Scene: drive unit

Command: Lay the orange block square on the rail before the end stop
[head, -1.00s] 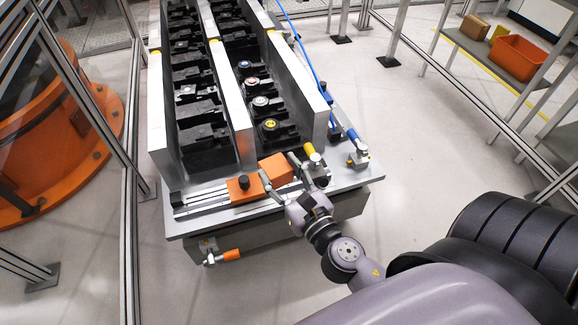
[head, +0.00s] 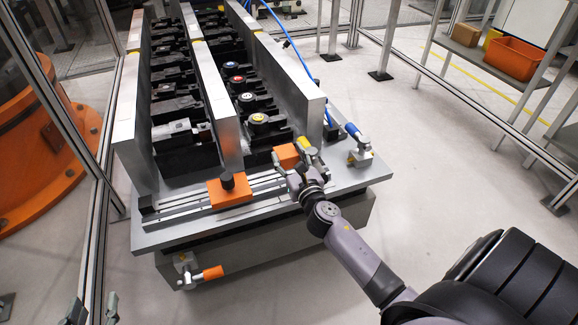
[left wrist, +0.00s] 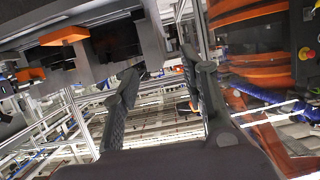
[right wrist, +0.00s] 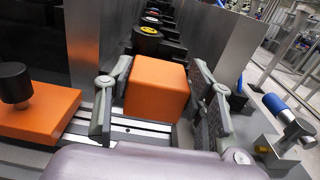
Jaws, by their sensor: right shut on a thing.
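The orange block (right wrist: 157,88) is between the fingers of my right gripper (right wrist: 158,108), which is shut on it. In the head view the block (head: 286,155) is partly hidden by my right gripper (head: 297,166). It is over the right part of the metal rail (head: 178,208); I cannot tell if it touches the rail. An orange plate with a black knob (head: 230,193) sits on the rail, left of the block with a gap. A small black block (head: 147,204), possibly the end stop, is at the rail's left end. My left gripper (head: 93,312) is open and empty, low at left; its fingers also show in the left wrist view (left wrist: 160,98).
Tall metal walls (head: 292,95) with black parts between them stand behind the rail. A blue-handled clamp (head: 357,145) is at the right and an orange-handled one (head: 200,276) at the front. A frame post (head: 92,240) stands at left.

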